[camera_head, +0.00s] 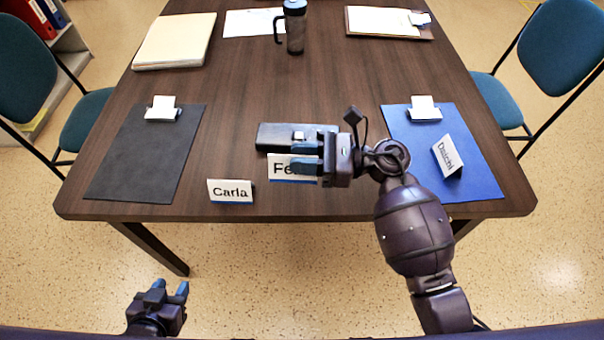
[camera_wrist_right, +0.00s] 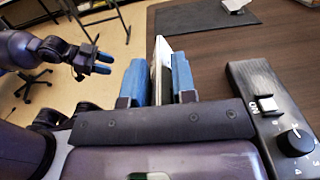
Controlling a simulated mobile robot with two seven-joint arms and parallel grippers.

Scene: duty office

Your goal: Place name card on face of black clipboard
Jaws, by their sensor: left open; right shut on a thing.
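The black clipboard (camera_head: 140,165) lies flat at the left of the table, its clip at the far end; its face is bare. It also shows at the top of the right wrist view (camera_wrist_right: 195,25). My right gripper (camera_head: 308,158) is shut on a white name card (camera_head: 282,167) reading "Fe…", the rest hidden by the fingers. In the right wrist view the card (camera_wrist_right: 160,62) stands edge-on between the blue fingers. Another name card, "Carla" (camera_head: 229,190), stands near the front edge, right of the black clipboard. My left gripper (camera_head: 169,290) is open and empty, short of the table.
A black box with a knob (camera_head: 270,135) lies just behind the held card. A blue clipboard (camera_head: 450,175) at the right bears a "Daichi" card (camera_head: 447,155). A mug (camera_head: 295,28), papers (camera_head: 250,22) and a folder (camera_head: 175,40) are at the back.

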